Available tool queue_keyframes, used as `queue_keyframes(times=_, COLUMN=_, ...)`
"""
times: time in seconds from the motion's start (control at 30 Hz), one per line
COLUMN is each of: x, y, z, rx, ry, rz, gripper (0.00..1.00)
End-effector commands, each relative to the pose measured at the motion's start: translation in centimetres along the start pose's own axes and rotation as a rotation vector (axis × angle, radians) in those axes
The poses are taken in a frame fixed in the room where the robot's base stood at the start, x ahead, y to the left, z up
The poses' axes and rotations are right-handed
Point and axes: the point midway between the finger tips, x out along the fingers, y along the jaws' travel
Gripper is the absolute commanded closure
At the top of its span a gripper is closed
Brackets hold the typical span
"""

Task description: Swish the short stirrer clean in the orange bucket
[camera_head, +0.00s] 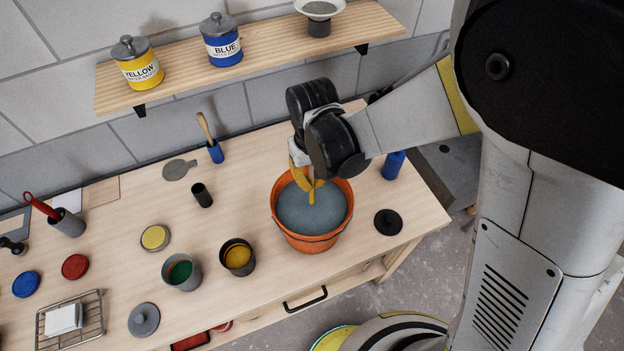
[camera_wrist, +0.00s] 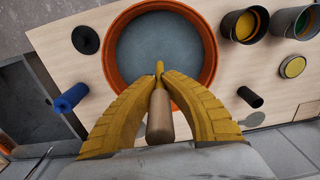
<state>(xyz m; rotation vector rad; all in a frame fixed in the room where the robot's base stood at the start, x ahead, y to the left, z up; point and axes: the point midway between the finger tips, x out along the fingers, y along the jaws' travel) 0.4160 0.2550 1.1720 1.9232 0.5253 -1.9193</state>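The orange bucket (camera_head: 309,240) stands near the right end of the workbench and holds grey-blue water (camera_head: 320,212). It also shows in the wrist view (camera_wrist: 112,82). My gripper (camera_head: 306,180), with yellow fingers, is over the bucket. In the wrist view my gripper (camera_wrist: 160,82) is closed around a short stirrer (camera_wrist: 160,118) with a wooden handle and a yellow end. The stirrer's yellow end points toward the water; I cannot tell whether it touches the surface. In the head view my fingers hide most of the stirrer.
Open cans with yellow paint (camera_head: 238,256) and green paint (camera_head: 182,272) stand left of the bucket. A black lid (camera_head: 388,222) and a blue bottle (camera_head: 394,165) are to its right. A shelf (camera_head: 270,60) with paint tins hangs behind.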

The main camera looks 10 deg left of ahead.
Motion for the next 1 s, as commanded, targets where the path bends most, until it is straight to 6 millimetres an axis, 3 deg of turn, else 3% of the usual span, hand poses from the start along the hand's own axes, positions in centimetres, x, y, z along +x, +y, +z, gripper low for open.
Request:
queue_keyframes(times=0.53, x=5.1, y=0.0, z=0.0, rx=0.000, ry=0.000, rz=0.000, gripper=1.00)
queue_keyframes(times=1.0, x=5.6, y=0.0, z=0.0, rx=0.000, ry=0.000, rz=0.000, gripper=1.00)
